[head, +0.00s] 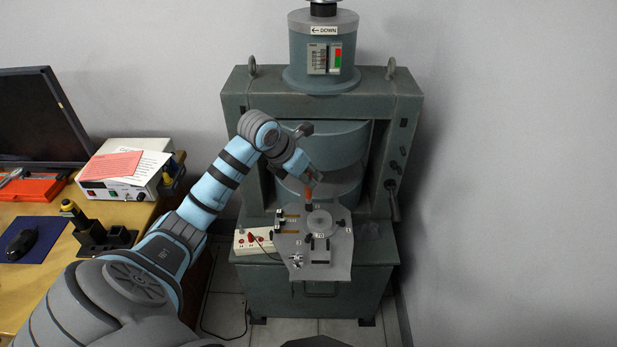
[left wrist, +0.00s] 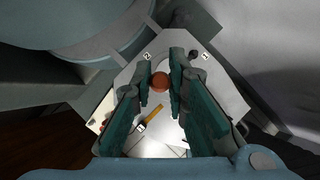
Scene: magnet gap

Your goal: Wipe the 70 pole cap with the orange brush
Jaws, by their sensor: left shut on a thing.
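My left gripper (head: 311,179) is shut on the orange brush (head: 308,193), which points down over the back of the grey plate in front of the magnet. In the left wrist view the brush's round orange-brown end (left wrist: 160,82) shows between the two fingers. A round grey disc (head: 319,220) sits on the plate, just in front of and below the brush. The brush tip looks close to the disc's back edge; I cannot tell whether they touch. My right gripper is out of view.
The magnet's lower pole (head: 340,182) and frame (head: 405,115) stand close behind and beside my gripper. The grey plate (head: 338,268) carries several small fittings. A desk (head: 60,285) stands at the far left.

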